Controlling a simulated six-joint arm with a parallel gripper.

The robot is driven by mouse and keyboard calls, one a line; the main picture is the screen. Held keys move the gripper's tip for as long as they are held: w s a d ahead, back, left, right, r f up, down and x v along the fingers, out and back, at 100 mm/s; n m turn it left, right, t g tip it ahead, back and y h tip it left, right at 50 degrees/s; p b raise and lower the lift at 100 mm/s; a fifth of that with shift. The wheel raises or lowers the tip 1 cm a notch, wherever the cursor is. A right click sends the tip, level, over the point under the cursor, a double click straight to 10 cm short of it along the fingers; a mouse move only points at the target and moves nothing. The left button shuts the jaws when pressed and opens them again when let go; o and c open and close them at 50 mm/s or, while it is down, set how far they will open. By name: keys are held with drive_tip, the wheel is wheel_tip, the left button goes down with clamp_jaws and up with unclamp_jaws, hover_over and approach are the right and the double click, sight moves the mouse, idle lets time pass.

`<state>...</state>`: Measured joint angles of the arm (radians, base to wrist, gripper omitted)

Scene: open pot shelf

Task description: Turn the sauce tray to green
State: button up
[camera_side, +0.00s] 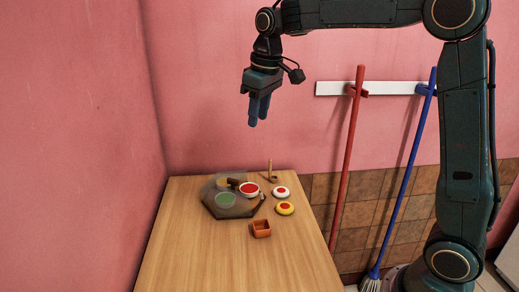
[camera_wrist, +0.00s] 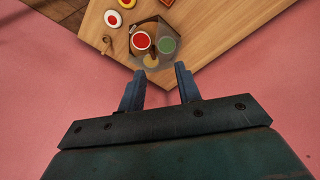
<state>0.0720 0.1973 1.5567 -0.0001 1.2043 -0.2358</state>
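The sauce tray (camera_side: 240,212) is a dark, many-sided plate on the wooden table. It carries a red sauce bowl (camera_side: 249,189), a green one (camera_side: 225,200) and a dull yellowish one (camera_side: 222,184). In the wrist view the red (camera_wrist: 141,40) and green (camera_wrist: 167,46) bowls lie side by side, and the yellowish one (camera_wrist: 151,62) is nearest my fingers. A short dark handle (camera_side: 262,203) shows at the tray's right side. My gripper (camera_side: 258,122) is high above the table, pointing down. In the wrist view my gripper (camera_wrist: 160,69) has its fingers apart with nothing held.
Right of the tray are a white dish with a red centre (camera_side: 281,192) and a yellow one (camera_side: 285,208). A small wooden peg-like piece (camera_side: 270,171) stands behind. An orange-brown open box (camera_side: 261,229) sits in front. The front of the table (camera_side: 225,265) is clear. Pink walls stand left and behind.

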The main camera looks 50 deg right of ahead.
drive_tip(key=w+d+f+g, duration=0.1)
drive_tip(key=w+d+f, duration=0.1)
drive_tip(key=w+f, duration=0.35)
drive_tip(key=n+g, duration=0.1)
hover_over(233, 179)
wheel_tip(233, 179, down, 6)
drive_tip(key=shift+r, duration=0.1)
wheel_tip(233, 179, down, 14)
drive_tip(key=shift+r, duration=0.1)
idle(0.5)
drive_tip(key=shift+c, duration=0.4)
clamp_jaws()
